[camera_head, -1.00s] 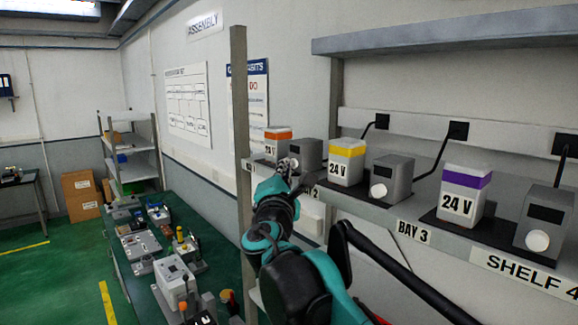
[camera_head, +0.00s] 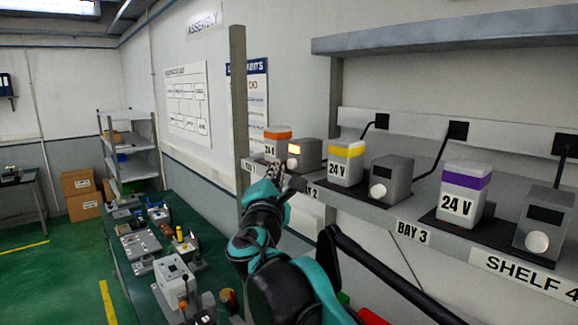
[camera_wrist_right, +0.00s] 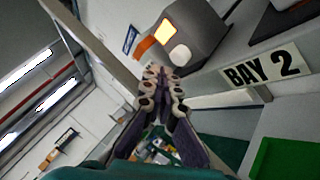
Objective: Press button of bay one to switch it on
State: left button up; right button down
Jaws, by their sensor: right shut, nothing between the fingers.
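The bay one unit is a grey box (camera_head: 306,155) at the far left of the shelf, beside a white battery with an orange top (camera_head: 277,142). Its small display glows orange; the box also shows in the right wrist view (camera_wrist_right: 197,32) with the lit display and a round pale button (camera_wrist_right: 180,55). My right gripper (camera_head: 277,172) is shut and empty, just in front of and below the box in the head view. In the wrist view its fingertips (camera_wrist_right: 163,78) are together a little below the button, seemingly apart from it. My left gripper is not in view.
Yellow-topped (camera_head: 346,162) and purple-topped (camera_head: 465,190) batteries stand on the shelf beside grey units (camera_head: 394,178) with dark displays. A BAY 2 label (camera_wrist_right: 265,68) is on the shelf edge. An upright post (camera_head: 238,120) stands left of bay one. A bench with several devices is lower left.

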jog(key=s+a, duration=0.1)
jog(key=a, duration=0.1)
jog(key=s+a, duration=0.2)
jog(key=shift+s+a, duration=0.15)
jog(key=shift+a, duration=0.05)
dwell(0.3)
